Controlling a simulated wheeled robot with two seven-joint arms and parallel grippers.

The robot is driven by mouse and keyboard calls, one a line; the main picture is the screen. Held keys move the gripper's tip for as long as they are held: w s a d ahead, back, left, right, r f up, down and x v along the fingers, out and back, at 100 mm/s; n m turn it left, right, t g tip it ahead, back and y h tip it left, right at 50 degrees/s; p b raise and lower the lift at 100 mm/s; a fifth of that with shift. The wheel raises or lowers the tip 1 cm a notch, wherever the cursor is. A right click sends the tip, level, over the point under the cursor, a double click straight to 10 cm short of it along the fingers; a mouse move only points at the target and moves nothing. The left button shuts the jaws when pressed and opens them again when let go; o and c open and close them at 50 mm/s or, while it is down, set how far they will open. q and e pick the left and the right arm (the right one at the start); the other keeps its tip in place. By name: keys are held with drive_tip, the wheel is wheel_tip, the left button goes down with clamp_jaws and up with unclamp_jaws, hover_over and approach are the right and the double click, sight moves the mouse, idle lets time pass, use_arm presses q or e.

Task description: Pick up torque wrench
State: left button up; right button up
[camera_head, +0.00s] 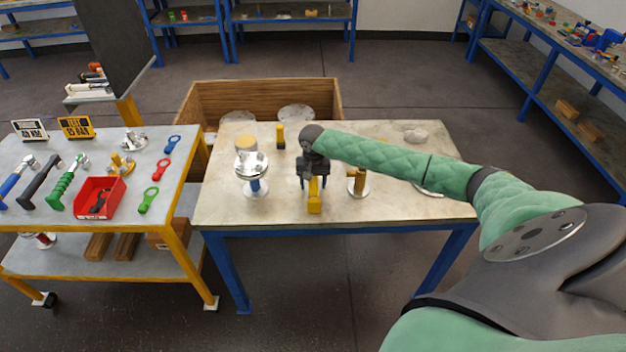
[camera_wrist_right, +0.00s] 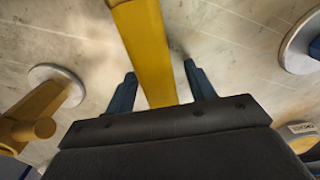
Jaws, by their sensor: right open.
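A yellow bar-shaped tool (camera_head: 314,203), which looks like the torque wrench handle, is at the front middle of the worktable. In the wrist view the yellow bar (camera_wrist_right: 150,50) runs between the fingers of my right gripper (camera_wrist_right: 160,85). My right gripper (camera_head: 313,182) is open, with a finger on each side of the bar and gaps visible. Its palm and arm hide the rest of the tool. My left gripper is not in view.
A silver flanged vessel (camera_head: 251,170) stands left of my gripper, and a brass-coloured fitting (camera_head: 357,182) stands close on its right. A yellow cylinder (camera_head: 280,136) is behind. The cart (camera_head: 100,222) at left holds several tools and a red bin (camera_head: 99,198).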

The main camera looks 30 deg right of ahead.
drive_tip(key=shift+f, duration=0.1)
drive_tip(key=c, duration=1.1)
drive_tip(key=shift+c, duration=0.3)
drive_tip(key=shift+w, duration=0.1)
